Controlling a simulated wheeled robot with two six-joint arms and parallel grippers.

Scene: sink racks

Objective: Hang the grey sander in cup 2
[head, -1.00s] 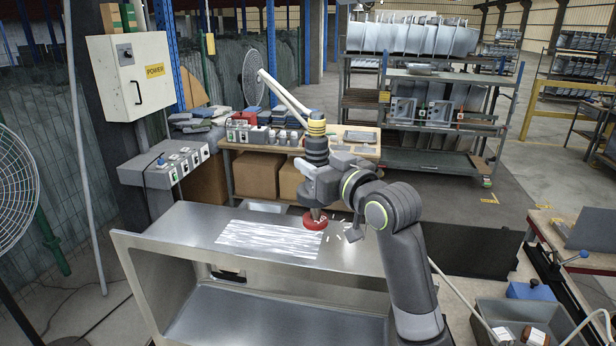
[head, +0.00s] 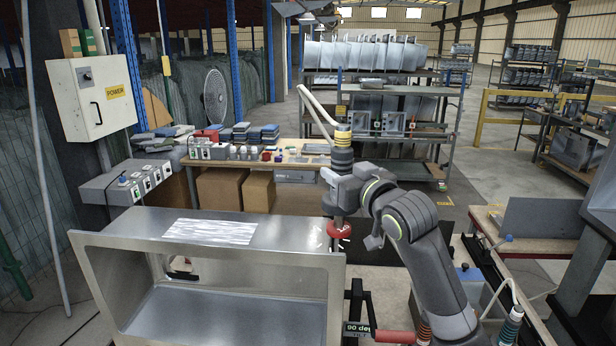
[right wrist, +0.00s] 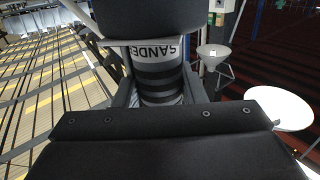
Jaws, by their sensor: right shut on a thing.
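My right gripper (head: 343,185) is shut on a sander (head: 342,150). The sander stands roughly upright, with yellow and dark bands above the jaws, a pale hose from its top and a red disc (head: 337,230) below. In the right wrist view the sander (right wrist: 158,75) shows a grey body with dark bands and part of the lettering "SANDE" between the jaws. The disc overlaps the right end of the steel sink's top (head: 285,232); I cannot tell whether it touches. I cannot make out cup 2. My left gripper is not in view.
A banded tool with a hose (head: 510,325) and a red handle (head: 395,337) are at the lower right.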

